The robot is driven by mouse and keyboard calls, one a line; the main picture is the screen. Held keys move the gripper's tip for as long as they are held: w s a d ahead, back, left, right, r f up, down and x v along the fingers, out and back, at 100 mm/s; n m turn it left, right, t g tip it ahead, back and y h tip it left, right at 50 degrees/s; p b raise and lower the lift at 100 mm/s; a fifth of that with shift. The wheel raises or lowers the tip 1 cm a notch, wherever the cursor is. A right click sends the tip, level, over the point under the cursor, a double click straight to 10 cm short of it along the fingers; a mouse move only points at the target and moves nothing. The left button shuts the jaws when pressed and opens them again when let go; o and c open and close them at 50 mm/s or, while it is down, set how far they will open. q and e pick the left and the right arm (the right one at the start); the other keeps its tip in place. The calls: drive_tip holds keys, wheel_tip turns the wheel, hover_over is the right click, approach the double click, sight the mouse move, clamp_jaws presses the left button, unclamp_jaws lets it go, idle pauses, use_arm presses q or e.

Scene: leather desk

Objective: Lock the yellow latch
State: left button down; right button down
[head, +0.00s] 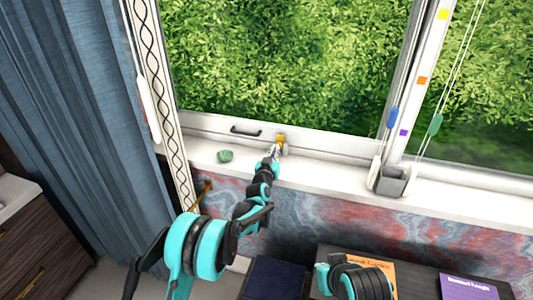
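The yellow latch (281,138) is small and sits on the white lower window frame, right of a dark handle. My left arm reaches up from the bottom, and my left gripper (275,150) is right at the latch, overlapping its lower edge in the head view. The fingertips are too small and partly hidden to tell whether they touch the latch or are open or shut. Part of my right arm shows at the bottom, right of centre; its gripper is out of view.
The dark handle (246,130) is on the frame. A small green object (225,156) and a grey holder (391,182) stand on the white sill. Blind cords with blue (392,117) and green (435,124) pulls hang right. Orange (372,266) and purple (466,288) books lie below.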

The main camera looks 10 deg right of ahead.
use_arm(q)
drive_tip(key=shift+d+f, duration=0.1)
drive_tip(key=shift+d, duration=0.05)
use_arm(e)
drive_tip(key=shift+a+f, duration=0.2)
drive_tip(key=shift+a, duration=0.25)
use_arm(q)
drive_tip(key=shift+s+f, duration=0.2)
drive_tip(key=shift+s, duration=0.3)
drive_tip(key=v, duration=1.1)
drive_tip(key=shift+a, duration=0.2)
use_arm(e)
drive_tip(key=shift+w+d, duration=0.1)
drive_tip(key=shift+w, duration=0.05)
use_arm(q)
drive_tip(key=shift+r, duration=0.2)
